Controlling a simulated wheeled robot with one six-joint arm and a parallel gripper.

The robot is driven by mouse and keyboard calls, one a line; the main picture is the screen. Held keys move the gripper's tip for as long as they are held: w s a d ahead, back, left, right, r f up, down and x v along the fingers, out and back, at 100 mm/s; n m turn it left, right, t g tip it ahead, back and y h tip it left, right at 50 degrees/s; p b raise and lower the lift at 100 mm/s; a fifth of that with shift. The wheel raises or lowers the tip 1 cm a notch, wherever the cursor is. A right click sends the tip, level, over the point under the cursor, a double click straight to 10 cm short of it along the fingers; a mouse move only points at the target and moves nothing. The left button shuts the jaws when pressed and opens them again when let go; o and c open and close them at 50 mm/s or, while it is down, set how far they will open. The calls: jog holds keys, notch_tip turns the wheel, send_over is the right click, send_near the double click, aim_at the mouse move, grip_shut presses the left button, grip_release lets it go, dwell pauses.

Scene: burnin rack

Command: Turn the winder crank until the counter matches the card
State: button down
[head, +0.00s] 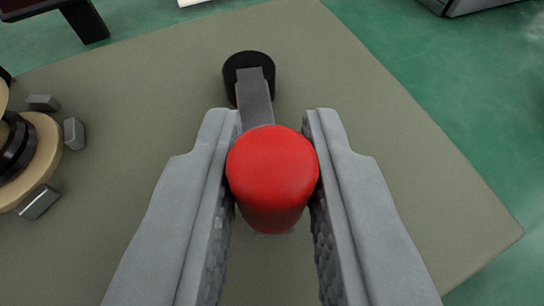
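The winder crank has a red knob (272,172) in the middle of the head view. A grey crank arm (255,98) runs from the knob up to a round black hub (247,62). My gripper (272,125) has one grey finger on each side of the knob. Both fingers appear to touch its sides, and their tips reach past it toward the hub. I cannot make out a counter reading or a card's writing in this view.
The crank is over a grey-green mat (400,170). At the left edge is a tan round part (45,150) with a black centre and several small grey blocks around it. A dark stand (84,20) is at the top left. The mat's right side is clear, with green floor (460,80) beyond.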

jog(key=c, duration=1.3)
grip_release()
jog(key=shift+v, duration=8.55)
jog(key=shift+s, duration=0.1)
